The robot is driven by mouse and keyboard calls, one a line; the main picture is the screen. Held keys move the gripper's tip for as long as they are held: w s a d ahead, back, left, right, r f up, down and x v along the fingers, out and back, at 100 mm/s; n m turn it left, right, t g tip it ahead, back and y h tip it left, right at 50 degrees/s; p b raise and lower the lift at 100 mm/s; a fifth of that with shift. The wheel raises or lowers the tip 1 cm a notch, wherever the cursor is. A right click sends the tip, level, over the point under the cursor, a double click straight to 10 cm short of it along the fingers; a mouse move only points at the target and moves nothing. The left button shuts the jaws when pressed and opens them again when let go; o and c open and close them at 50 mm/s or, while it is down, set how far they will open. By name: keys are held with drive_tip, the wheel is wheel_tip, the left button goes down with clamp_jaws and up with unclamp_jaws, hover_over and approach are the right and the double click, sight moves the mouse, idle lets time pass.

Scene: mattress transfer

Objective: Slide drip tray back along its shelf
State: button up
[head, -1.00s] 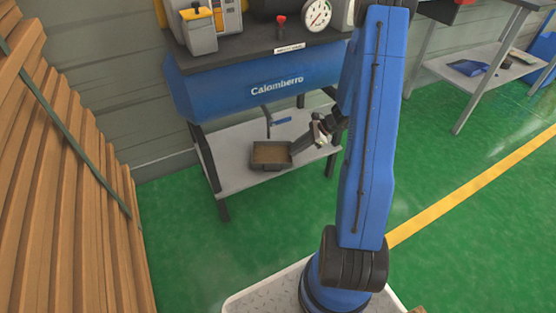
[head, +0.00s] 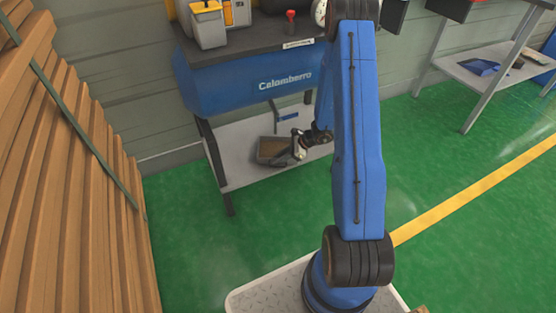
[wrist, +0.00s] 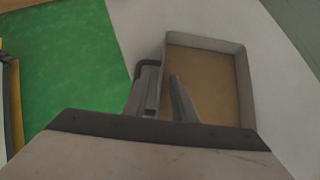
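The drip tray (head: 272,150) is a shallow dark grey box with a brown inside. It lies on the pale lower shelf (head: 238,165) under the blue cabinet. In the wrist view the tray (wrist: 242,92) fills the upper right, and a dark curved handle sticks out from its left wall. My gripper (head: 299,153) is at the tray's right end in the head view. In the wrist view my gripper (wrist: 163,75) has a gap between its fingers, one outside the left wall and one over the inside. Contact with the wall or handle cannot be told.
A blue Calomberro cabinet front (head: 245,85) overhangs the shelf. A small blue-and-grey item (head: 287,117) is behind the tray. Stacked wooden planks (head: 70,190) stand at the left. Green floor is clear in front, and another bench (head: 490,75) stands at the right.

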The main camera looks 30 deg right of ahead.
drive_tip(key=shift+w+a+f, duration=0.15)
drive_tip(key=shift+f, duration=0.05)
clamp_jaws()
